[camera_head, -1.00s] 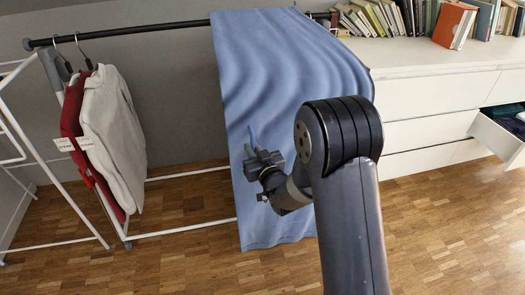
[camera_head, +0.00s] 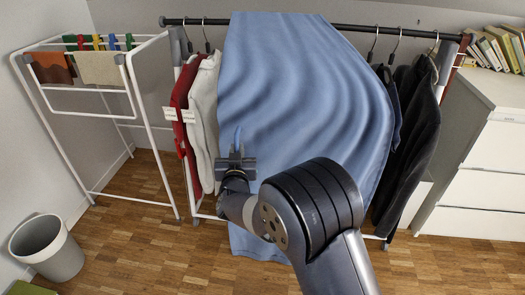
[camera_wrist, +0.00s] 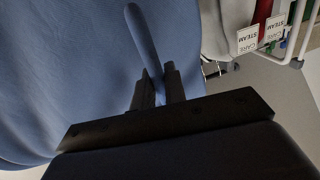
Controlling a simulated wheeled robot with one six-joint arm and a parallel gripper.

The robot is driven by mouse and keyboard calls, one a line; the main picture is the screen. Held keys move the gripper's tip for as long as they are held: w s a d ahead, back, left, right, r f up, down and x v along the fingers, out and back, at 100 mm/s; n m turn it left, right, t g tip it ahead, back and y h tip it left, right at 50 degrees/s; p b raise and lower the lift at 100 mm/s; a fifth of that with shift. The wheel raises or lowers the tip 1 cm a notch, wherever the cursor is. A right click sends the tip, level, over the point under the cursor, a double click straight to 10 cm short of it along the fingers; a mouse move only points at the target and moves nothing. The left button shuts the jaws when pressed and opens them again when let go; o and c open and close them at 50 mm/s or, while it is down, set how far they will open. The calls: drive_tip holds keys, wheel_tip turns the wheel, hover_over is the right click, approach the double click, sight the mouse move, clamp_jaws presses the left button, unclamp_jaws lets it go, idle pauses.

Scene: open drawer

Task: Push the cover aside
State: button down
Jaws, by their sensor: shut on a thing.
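The cover is a large blue cloth (camera_head: 300,90) draped over the black rail of a clothes rack, hanging close to the floor. My gripper (camera_head: 238,155) is at the cloth's left edge, in front of the rack. In the wrist view my gripper (camera_wrist: 160,85) is shut on a pinched fold of the blue cloth (camera_wrist: 60,70), which sticks up between the fingers. White and red garments (camera_head: 203,115) hang left of the cloth. Dark garments (camera_head: 410,130) hang to its right. My arm hides the cloth's lower right part.
A white drying rack (camera_head: 150,110) with small cloths and coloured pegs stands at the left. A grey bin (camera_head: 62,265) is on the floor at the lower left. A white dresser (camera_head: 490,150) with books on top stands at the right. Wooden floor lies bare between bin and rack.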

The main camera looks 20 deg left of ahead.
drive_tip(key=shift+s+a, duration=0.2)
drive_tip(key=shift+a, duration=0.6)
drive_tip(key=shift+s+a, duration=0.2)
drive_tip(key=shift+a, duration=0.6)
drive_tip(key=shift+r, duration=0.1)
drive_tip(key=c, duration=1.5)
unclamp_jaws()
drive_tip(key=shift+c, duration=0.2)
drive_tip(key=p, duration=0.3)
approach(227, 142)
drive_tip(key=v, duration=0.5)
drive_tip(key=shift+d+r, duration=0.1)
